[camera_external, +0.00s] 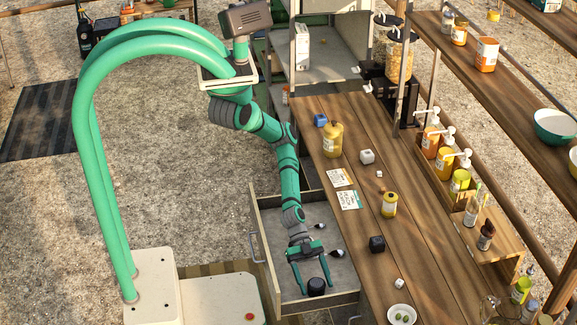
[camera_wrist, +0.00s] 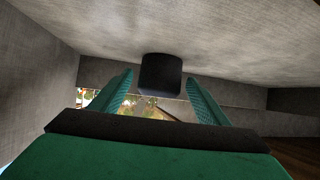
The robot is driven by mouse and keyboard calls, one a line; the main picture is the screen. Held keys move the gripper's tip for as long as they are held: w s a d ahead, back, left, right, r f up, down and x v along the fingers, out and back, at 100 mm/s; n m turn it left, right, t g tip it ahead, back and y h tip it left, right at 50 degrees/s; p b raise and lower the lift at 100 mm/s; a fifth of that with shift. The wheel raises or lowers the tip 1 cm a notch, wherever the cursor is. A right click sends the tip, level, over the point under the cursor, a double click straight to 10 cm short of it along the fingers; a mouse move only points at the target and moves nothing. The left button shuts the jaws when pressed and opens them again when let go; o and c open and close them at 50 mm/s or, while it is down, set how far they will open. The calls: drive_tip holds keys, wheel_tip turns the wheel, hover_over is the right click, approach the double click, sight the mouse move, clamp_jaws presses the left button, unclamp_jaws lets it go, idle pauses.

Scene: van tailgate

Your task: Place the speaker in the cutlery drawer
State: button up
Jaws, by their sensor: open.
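The speaker appears to be the small black rounded block (camera_external: 316,288) standing on the floor of the open drawer (camera_external: 343,299), near its front-right corner. In the wrist view the dark block (camera_wrist: 160,74) sits between and just beyond my finger tips. My gripper (camera_external: 315,280) is open inside the drawer, one green finger on each side of the block. A gap shows on both sides in the wrist view, so the fingers do not grip it. Two dark-headed utensils (camera_external: 320,226) (camera_external: 337,253) lie farther back in the drawer.
The drawer's walls stand close around my gripper.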

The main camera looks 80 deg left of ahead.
drive_tip(key=v, duration=1)
drive_tip(key=shift+a+r, duration=0.1)
drive_tip(key=shift+a, duration=0.2)
